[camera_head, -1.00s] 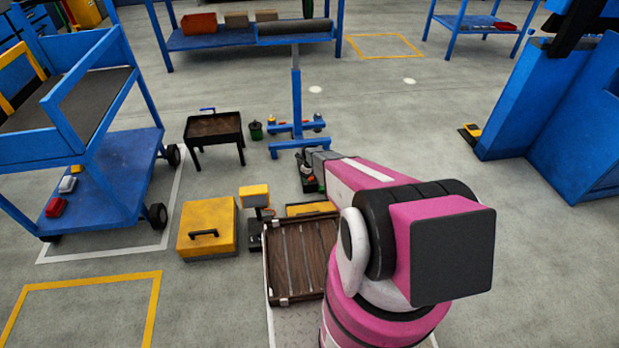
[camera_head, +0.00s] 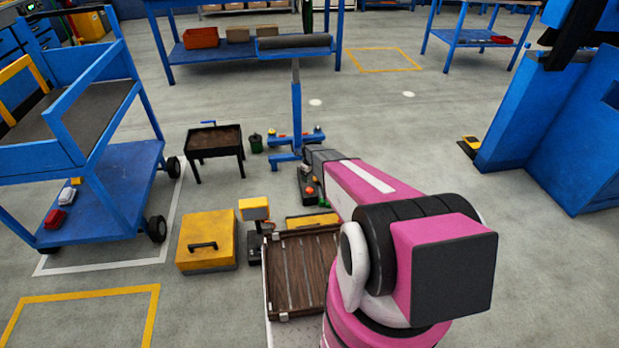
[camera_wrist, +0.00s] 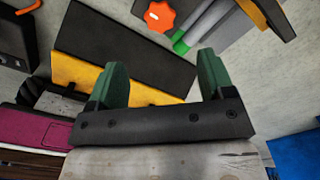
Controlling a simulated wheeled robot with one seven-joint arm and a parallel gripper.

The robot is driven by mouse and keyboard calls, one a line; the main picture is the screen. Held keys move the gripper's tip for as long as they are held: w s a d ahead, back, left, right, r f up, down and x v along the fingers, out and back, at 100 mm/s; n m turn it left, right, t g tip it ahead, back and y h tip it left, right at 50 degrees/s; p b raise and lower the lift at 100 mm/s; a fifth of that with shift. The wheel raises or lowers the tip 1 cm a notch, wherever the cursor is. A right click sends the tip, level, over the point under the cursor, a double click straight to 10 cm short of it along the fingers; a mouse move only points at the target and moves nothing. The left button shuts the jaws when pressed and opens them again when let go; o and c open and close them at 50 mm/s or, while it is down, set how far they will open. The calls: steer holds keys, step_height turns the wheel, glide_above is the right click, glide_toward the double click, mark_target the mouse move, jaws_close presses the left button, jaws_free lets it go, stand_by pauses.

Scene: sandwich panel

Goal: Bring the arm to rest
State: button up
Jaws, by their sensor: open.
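My gripper (camera_wrist: 163,84) shows in the wrist view with its two green fingers well apart. It is open, and nothing is between the fingers. My pink and black arm (camera_head: 375,187) reaches forward from the bottom right of the head view, bent at its large black joint. Its dark far end points toward the blue stand. The gripper itself cannot be made out in the head view.
A brown slatted crate (camera_head: 300,272) stands just left of my arm, near a yellow box (camera_head: 207,240). Floor right of my arm is clear.

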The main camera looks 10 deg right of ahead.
steer(key=s+r+n, duration=2.7)
steer(key=s+r, duration=0.7)
steer(key=r, duration=0.1)
steer(key=shift+s, duration=0.2)
steer(key=shift+r, duration=0.1)
